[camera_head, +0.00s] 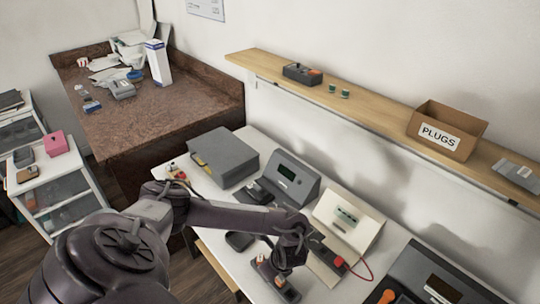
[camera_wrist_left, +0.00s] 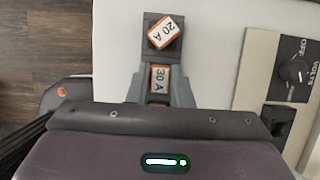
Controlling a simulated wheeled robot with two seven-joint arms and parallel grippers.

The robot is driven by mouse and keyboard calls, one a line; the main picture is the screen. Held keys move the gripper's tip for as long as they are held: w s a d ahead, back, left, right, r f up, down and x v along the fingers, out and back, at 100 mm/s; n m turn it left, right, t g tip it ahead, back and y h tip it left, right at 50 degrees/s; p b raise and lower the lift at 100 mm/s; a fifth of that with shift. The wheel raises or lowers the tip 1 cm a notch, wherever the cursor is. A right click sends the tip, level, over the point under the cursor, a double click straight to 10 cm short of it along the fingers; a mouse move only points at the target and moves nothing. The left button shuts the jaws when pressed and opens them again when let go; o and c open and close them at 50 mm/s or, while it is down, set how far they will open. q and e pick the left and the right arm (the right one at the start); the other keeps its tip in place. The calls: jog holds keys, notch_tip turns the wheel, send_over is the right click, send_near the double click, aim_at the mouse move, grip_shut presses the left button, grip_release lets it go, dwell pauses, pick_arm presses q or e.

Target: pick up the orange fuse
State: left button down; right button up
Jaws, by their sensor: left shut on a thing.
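My left gripper (camera_head: 277,268) is low over a small dark fuse block (camera_head: 292,295) on the white bench. In the left wrist view its two fingers (camera_wrist_left: 159,80) are shut on a fuse with an orange-edged label reading 30 A (camera_wrist_left: 158,74). A second fuse with an orange-edged label reading 20 A (camera_wrist_left: 164,33) sits turned at an angle on the far end of the dark block (camera_wrist_left: 150,17). I cannot tell whether the held fuse is clear of the block. The right gripper is out of view.
A beige meter panel (camera_wrist_left: 290,75) with a dial stands close on the right in the wrist view. In the head view, a grey binder-like box (camera_head: 224,155), a dark console (camera_head: 290,180) and a cream console (camera_head: 348,220) stand behind. A shelf holds a PLUGS box (camera_head: 446,130).

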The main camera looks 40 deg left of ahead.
pick_arm(q)
jog(key=shift+r, duration=0.15)
jog(key=shift+r, duration=0.25)
notch_tip(320, 180, up, 7)
jog(key=p, duration=0.3)
jog(key=shift+w+f, duration=0.1)
jog(key=shift+f, duration=0.1)
notch_tip(320, 180, up, 13)
jog(key=p, duration=0.7)
jog(key=shift+f, duration=0.2)
